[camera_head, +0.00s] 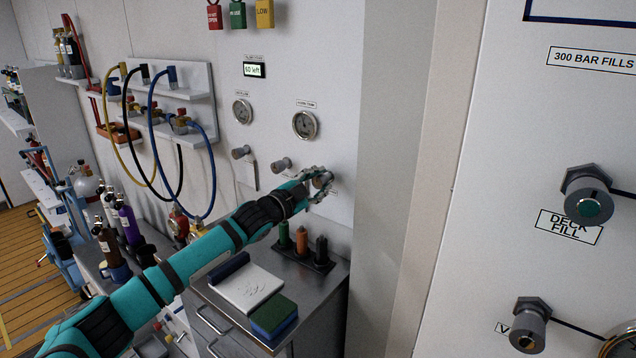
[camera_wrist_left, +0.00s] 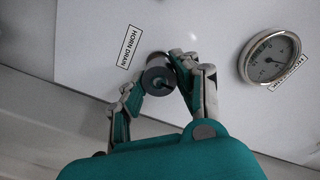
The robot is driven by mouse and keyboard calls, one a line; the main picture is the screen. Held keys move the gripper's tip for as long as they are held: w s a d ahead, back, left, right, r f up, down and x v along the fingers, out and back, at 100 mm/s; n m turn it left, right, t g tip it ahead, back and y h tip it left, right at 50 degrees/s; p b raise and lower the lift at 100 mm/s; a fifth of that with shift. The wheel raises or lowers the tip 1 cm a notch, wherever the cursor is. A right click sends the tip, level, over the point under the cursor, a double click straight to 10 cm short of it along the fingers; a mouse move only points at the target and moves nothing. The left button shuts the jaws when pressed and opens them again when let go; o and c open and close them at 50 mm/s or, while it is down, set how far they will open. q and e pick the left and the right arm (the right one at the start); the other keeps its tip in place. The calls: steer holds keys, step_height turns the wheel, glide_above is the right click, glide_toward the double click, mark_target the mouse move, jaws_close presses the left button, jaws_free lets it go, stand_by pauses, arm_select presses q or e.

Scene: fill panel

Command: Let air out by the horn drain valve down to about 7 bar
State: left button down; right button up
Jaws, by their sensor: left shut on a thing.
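My left gripper (camera_head: 318,186) reaches the white panel from the left, and its fingers are shut around the horn drain valve knob (camera_head: 323,178). In the left wrist view the dark round knob (camera_wrist_left: 158,79) sits between the fingers (camera_wrist_left: 160,88). The HORN DRAIN label (camera_wrist_left: 129,47) is beside it on the panel. The horn tank gauge (camera_head: 305,125) is above the valve and also shows in the left wrist view (camera_wrist_left: 269,58); its reading is too small to tell. My right gripper is not in view.
Two other valve knobs (camera_head: 282,164) (camera_head: 240,152) and another gauge (camera_head: 242,111) are to the left on the panel. A second panel (camera_head: 530,130) stands at right.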

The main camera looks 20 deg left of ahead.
arm_select(q)
steer(key=c, duration=0.9)
jaws_free()
steer(key=shift+c, duration=0.2)
steer(key=v, duration=1.2)
